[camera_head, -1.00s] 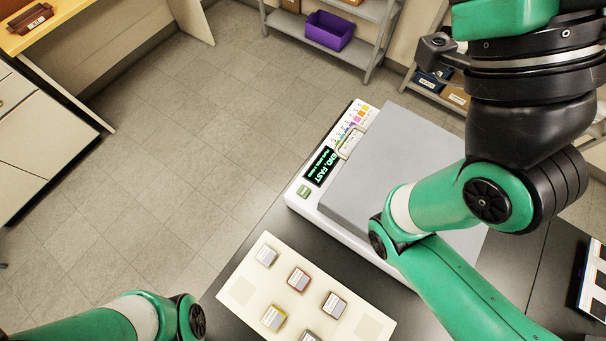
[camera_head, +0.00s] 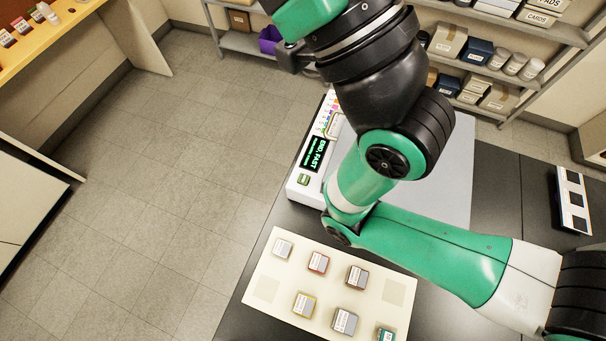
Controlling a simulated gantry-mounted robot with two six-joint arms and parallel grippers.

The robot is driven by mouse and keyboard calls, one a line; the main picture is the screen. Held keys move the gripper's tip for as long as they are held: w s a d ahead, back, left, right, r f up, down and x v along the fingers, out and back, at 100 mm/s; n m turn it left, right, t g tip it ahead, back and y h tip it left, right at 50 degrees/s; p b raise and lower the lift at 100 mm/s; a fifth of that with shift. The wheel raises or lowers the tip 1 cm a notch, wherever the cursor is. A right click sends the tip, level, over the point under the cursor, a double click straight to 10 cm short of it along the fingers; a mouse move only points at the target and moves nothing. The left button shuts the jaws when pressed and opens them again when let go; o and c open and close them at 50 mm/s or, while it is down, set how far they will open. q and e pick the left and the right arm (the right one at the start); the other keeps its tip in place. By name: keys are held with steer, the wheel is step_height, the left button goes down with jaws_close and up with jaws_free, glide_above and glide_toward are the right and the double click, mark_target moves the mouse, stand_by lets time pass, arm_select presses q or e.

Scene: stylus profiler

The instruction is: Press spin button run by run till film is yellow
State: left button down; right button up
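A white machine (camera_head: 303,193) with a grey top (camera_head: 455,180) stands on the dark bench. Its front strip has a lit dark display (camera_head: 314,152) with green text that seems to read "END, FAST", a small green button (camera_head: 304,180) near the front corner, and a coloured chart (camera_head: 326,118). I cannot tell which control is the spin button, and no film is clearly visible. My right arm crosses over the machine and hides part of its top. Neither gripper's fingers show; my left arm is out of view.
A cream tray (camera_head: 265,289) with several small square chips lies in front of the machine. A card with dark squares (camera_head: 573,212) lies at the bench's right. Shelves (camera_head: 490,114) with boxes and jars stand behind. Open floor lies left.

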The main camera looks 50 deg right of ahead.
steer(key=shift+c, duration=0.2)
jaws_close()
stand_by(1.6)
